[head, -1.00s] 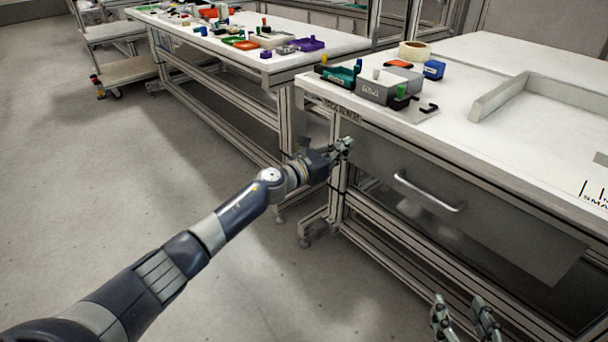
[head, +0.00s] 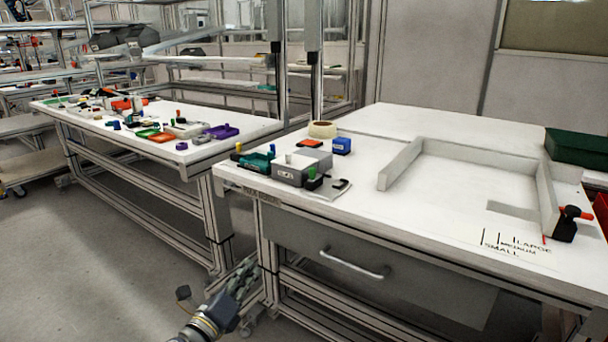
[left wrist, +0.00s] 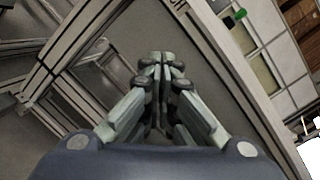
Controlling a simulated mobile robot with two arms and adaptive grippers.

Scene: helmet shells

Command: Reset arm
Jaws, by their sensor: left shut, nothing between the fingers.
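My left gripper (head: 240,280) is low in the head view, in front of the near table's left end and below its top. In the left wrist view my left gripper (left wrist: 160,70) shows its fingers together, with nothing between them. It holds nothing. The near white table (head: 360,200) has a grey drawer front with a metal handle (head: 352,264), to the right of the gripper. My right gripper is not in the head view now.
On the table's left part are a grey box (head: 302,168), a blue block (head: 341,146) and a tape roll (head: 322,129). A low grey frame (head: 400,163) and a dark green bin (head: 580,147) stand at right. A second table (head: 75,108) with coloured parts is behind left. Floor is clear at lower left.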

